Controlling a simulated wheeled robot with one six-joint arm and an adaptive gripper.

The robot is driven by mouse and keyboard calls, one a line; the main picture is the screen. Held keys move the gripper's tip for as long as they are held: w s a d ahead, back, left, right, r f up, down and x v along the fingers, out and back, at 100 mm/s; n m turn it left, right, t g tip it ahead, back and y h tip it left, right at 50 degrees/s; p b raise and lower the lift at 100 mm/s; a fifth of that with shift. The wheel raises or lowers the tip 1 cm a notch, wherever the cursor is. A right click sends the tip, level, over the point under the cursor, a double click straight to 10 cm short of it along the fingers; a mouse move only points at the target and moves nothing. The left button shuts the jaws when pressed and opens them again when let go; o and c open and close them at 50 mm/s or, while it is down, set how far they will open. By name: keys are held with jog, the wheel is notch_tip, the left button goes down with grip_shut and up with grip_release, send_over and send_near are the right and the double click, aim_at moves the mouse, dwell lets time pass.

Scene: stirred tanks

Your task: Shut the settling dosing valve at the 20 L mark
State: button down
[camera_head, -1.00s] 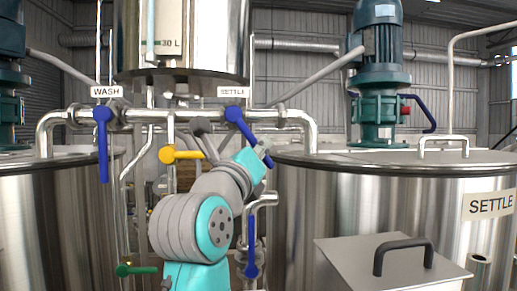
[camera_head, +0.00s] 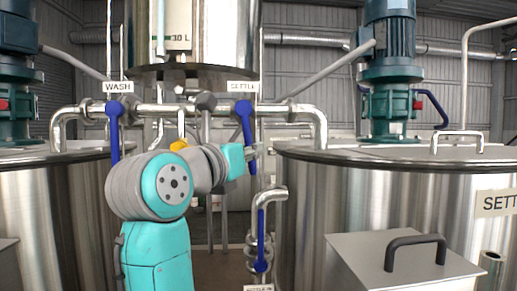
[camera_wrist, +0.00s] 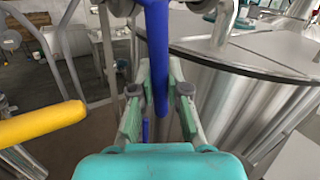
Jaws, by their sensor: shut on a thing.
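The settling dosing valve has a blue lever (camera_head: 245,118) under the SETTLE label (camera_head: 242,87). The lever hangs down from the pipe, close to upright with a slight tilt. In the wrist view the blue lever (camera_wrist: 157,55) runs down between the two green fingers of my gripper (camera_wrist: 160,100), which is shut on it. In the head view my gripper (camera_head: 254,151) is partly hidden behind my own arm. The steel dosing vessel (camera_head: 215,35) hangs above, with a 30 L mark (camera_head: 179,38) beside its sight tube (camera_head: 160,30). The 20 L mark and the liquid level cannot be made out.
A WASH lever (camera_head: 114,130) hangs at left. A yellow handle (camera_head: 178,146) sits between, close to my arm; it also shows in the wrist view (camera_wrist: 40,123). A lower blue lever (camera_head: 261,240) stands beside the large settling tank (camera_head: 310,215). A lidded steel box (camera_head: 400,265) is front right.

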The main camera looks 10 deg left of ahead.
jog(key=shift+s+a+m+g, duration=0.2)
jog(key=shift+a+m+g, duration=0.35)
jog(key=shift+m, duration=0.25)
jog(key=shift+a, duration=0.1)
jog(key=c, duration=1.1)
grip_release()
jog(key=shift+c, duration=0.2)
jog(key=v, duration=1.2)
jog(key=shift+s, duration=0.1)
